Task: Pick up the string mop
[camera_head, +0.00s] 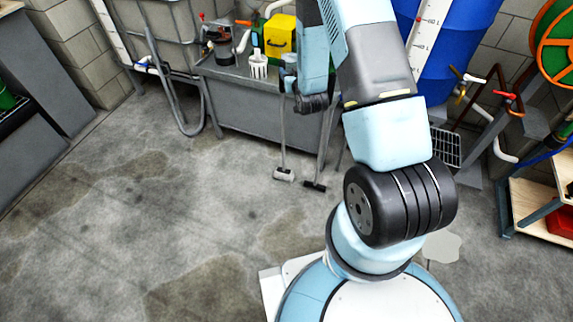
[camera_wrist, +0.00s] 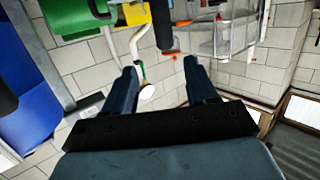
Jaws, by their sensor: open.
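A tool with a pale, light grey head (camera_head: 284,174) stands on the floor in front of the grey bench, in the head view. Its thin handle rises along the bench front, and its upper end is hidden near my arm. It looks like the string mop, but its strands are too small to tell. Just right of it stands a similar tool with a dark head (camera_head: 315,185). My gripper (camera_wrist: 160,66) is open in the wrist view, with no mop between its fingers. In the head view the end of my arm is above the bench front, near the handles; its fingers are unclear there.
The grey bench (camera_head: 262,112) holds a yellow box (camera_head: 280,36) and a white ribbed part (camera_head: 258,66). A caged tank (camera_head: 165,35) stands at left, a blue barrel (camera_head: 455,45) at right. A wooden shelf (camera_head: 540,200) is at far right. The floor at left is clear.

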